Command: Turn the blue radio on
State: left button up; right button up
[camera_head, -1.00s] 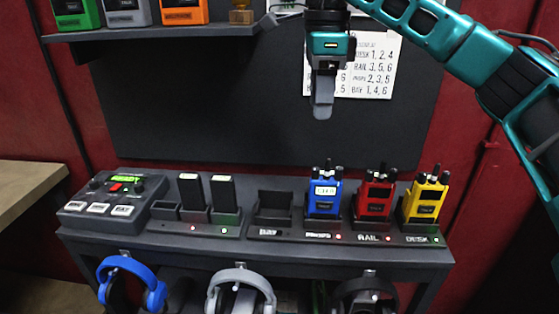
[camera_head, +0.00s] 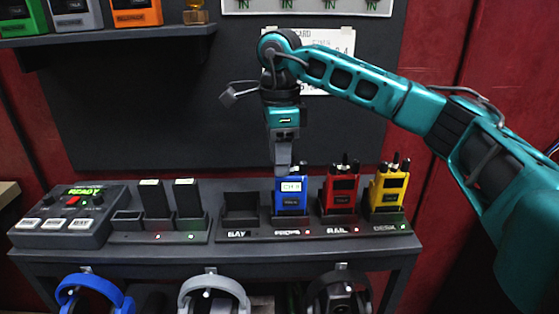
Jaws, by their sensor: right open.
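The blue radio (camera_head: 290,197) stands upright in a charging dock slot in the middle of the bench. Its small screen reads something like "CH 4", and a small light glows on the dock below it. My right gripper (camera_head: 282,168) points down right at the top of the blue radio, over its knobs and antenna. The gripper hides part of the radio's top, and I cannot tell whether it touches. The gripper is open and holds nothing that I can see. My left gripper is not in view.
A red radio (camera_head: 340,190) and a yellow radio (camera_head: 388,190) stand close on the right. An empty slot marked BAY (camera_head: 241,207) is on the left, then a battery charger (camera_head: 158,222) and a control box (camera_head: 68,215) reading READY. Headphones (camera_head: 213,292) hang below.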

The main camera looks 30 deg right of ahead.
jog(key=shift+f, duration=0.4)
jog(key=shift+c, duration=0.2)
grip_shut()
